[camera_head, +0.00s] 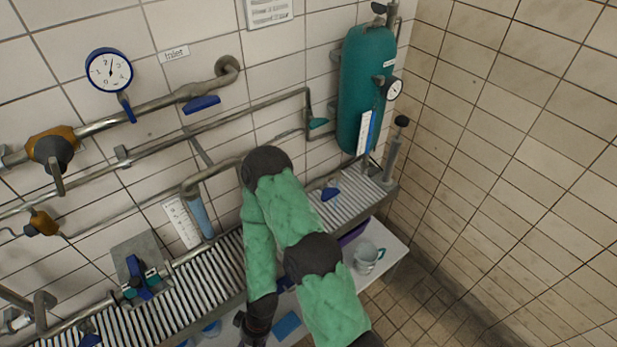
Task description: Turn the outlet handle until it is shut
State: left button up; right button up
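No label reading "outlet" is legible, so I cannot tell which handle is the outlet handle. A blue lever handle (202,104) is on the upper pipe near a label reading "Inlet" (174,53). Another blue handle (330,193) shows above the slatted grating, right of my arm. A blue handle on a teal valve (138,279) stands at the lower left. My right arm, in a green sleeve, bends over the grating. My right gripper (252,331) points down at the bottom edge, dark and partly cut off; its fingers are unclear. My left gripper is out of view.
A teal tank (366,88) with a gauge (394,89) stands in the wall corner. A round blue gauge (109,70) and orange-brown valve (53,146) are at left. A mug (367,258) stands on a low shelf. Floor at right is clear.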

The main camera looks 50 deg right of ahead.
aim_at(329, 193)
jog(key=k+l+z, duration=0.15)
jog(key=k+z, duration=0.2)
jog(key=k, duration=0.3)
jog(key=j+z, duration=0.15)
jog(key=z, duration=0.25)
jog(key=i+j+z, duration=0.1)
jog(key=j+z, duration=0.25)
jog(key=z, duration=0.4)
jog(key=j+z, duration=0.4)
jog(key=l, duration=0.1)
